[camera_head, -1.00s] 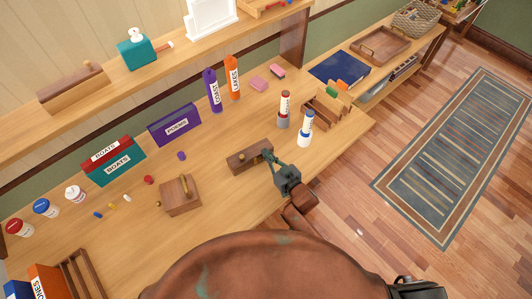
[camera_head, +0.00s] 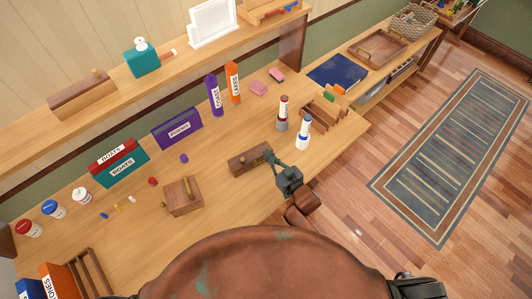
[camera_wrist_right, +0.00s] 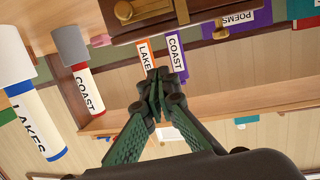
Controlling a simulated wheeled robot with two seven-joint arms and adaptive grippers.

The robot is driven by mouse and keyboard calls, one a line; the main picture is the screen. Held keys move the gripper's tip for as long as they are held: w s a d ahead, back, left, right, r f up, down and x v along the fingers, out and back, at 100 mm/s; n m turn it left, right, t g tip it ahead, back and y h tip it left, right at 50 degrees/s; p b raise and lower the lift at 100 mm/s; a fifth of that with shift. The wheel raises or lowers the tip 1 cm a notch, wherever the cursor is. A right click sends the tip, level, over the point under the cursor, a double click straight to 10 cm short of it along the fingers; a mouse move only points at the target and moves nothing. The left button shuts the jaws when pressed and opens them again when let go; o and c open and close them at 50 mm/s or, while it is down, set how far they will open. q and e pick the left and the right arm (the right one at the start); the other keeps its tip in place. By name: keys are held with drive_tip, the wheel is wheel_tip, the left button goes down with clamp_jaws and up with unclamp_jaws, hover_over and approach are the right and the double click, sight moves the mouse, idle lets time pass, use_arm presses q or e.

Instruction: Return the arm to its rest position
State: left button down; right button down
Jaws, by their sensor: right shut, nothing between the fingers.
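My right gripper (camera_head: 273,160) is at the front edge of the wooden desk (camera_head: 225,215), just right of a small brown wooden box (camera_head: 246,161) with a brass fitting. In the right wrist view its dark green fingers (camera_wrist_right: 157,75) are together with nothing between them. The brown box (camera_wrist_right: 140,20) shows just beyond the fingertips there; I cannot tell whether they touch. My left gripper is not in view.
Two upright tubes, one red-topped (camera_head: 282,113) and one blue-topped (camera_head: 304,132), stand beyond the gripper. A wooden rack (camera_head: 325,112), a second box (camera_head: 183,196) and a purple POEMS box (camera_head: 177,129) are on the desk. Open floor and a rug (camera_head: 450,160) lie right.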

drive_tip(key=s+d+f, duration=0.1)
drive_tip(key=s, duration=0.1)
drive_tip(key=s+d+f, duration=0.1)
drive_tip(key=s, duration=0.1)
drive_tip(key=s+d+f, duration=0.1)
drive_tip(key=s, duration=0.1)
drive_tip(key=shift+s+d, duration=0.3)
drive_tip(key=shift+d, duration=0.1)
